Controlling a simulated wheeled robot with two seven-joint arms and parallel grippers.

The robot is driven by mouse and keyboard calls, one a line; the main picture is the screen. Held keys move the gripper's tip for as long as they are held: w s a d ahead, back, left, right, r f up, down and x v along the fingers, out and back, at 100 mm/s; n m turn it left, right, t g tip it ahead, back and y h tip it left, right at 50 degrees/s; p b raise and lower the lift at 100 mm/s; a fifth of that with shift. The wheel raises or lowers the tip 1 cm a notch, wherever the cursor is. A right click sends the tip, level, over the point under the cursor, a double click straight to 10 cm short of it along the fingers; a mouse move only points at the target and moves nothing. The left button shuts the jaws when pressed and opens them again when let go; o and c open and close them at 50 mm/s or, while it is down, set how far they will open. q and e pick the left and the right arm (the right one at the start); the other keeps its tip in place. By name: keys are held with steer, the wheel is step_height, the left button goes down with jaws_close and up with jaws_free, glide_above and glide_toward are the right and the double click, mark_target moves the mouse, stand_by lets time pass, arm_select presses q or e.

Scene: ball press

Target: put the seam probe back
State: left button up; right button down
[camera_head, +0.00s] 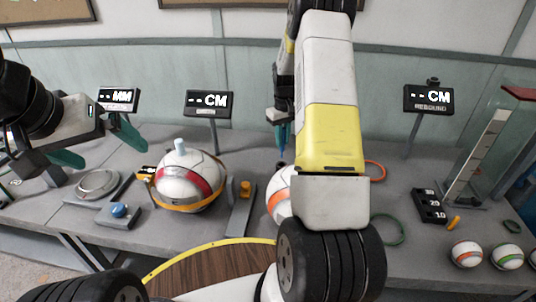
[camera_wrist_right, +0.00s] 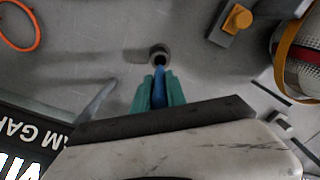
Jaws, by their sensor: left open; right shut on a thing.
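The seam probe (camera_wrist_right: 159,91) is a slim blue stick, held upright or nearly so between the teal fingers of my right gripper (camera_wrist_right: 159,90). In the head view, my right gripper (camera_head: 282,132) shows beside my large white and yellow arm, above the table. A small round grey socket with a dark hole (camera_wrist_right: 158,56) stands at the probe's tip in the right wrist view. I cannot tell whether the tip is inside the hole or just above it. My left gripper (camera_head: 97,146) is open and empty, with teal fingers wide apart, above the table's left part.
A strapped ball (camera_head: 188,184) sits left of centre, beside a stand with an orange knob (camera_head: 245,188). A partly hidden ball (camera_head: 279,195), an orange ring (camera_head: 375,171) and a green ring (camera_head: 389,229) lie around my right arm. Displays (camera_head: 209,104) line the back.

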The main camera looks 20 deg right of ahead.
step_height(320, 180, down, 9)
steer(key=shift+r, duration=0.15)
stand_by(0.4)
steer(key=c, duration=1.3)
jaws_free()
steer(key=shift+c, duration=0.2)
